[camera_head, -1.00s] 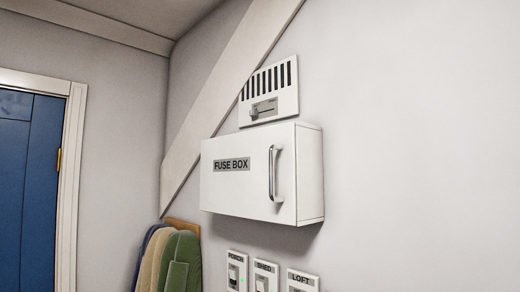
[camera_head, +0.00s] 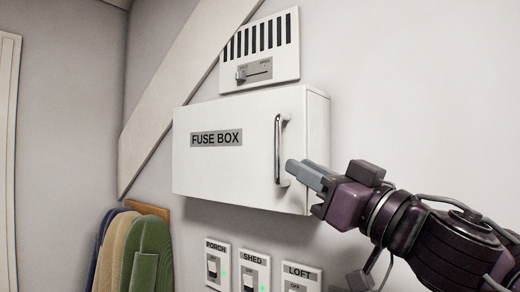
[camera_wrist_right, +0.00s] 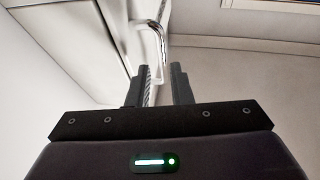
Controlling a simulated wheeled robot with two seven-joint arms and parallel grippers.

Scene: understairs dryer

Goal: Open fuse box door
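The white fuse box (camera_head: 225,165) is on the wall, and its door, labelled FUSE BOX, is shut. A silver vertical bar handle (camera_head: 279,150) is on the right side of the door. My right gripper (camera_head: 300,172) is at the handle's lower end, reaching in from the right. In the right wrist view the fingers (camera_wrist_right: 163,88) stand apart, with the handle (camera_wrist_right: 158,38) just ahead of and between their tips. The gripper looks open, and I cannot tell whether it touches the handle. My left gripper is not in view.
A vent panel with a slider (camera_head: 260,55) is above the box. Switches labelled PORCH (camera_head: 217,265), SHED (camera_head: 254,270) and LOFT (camera_head: 301,277) sit below it. Coloured padded items (camera_head: 135,250) hang at lower left. The wall to the right is bare.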

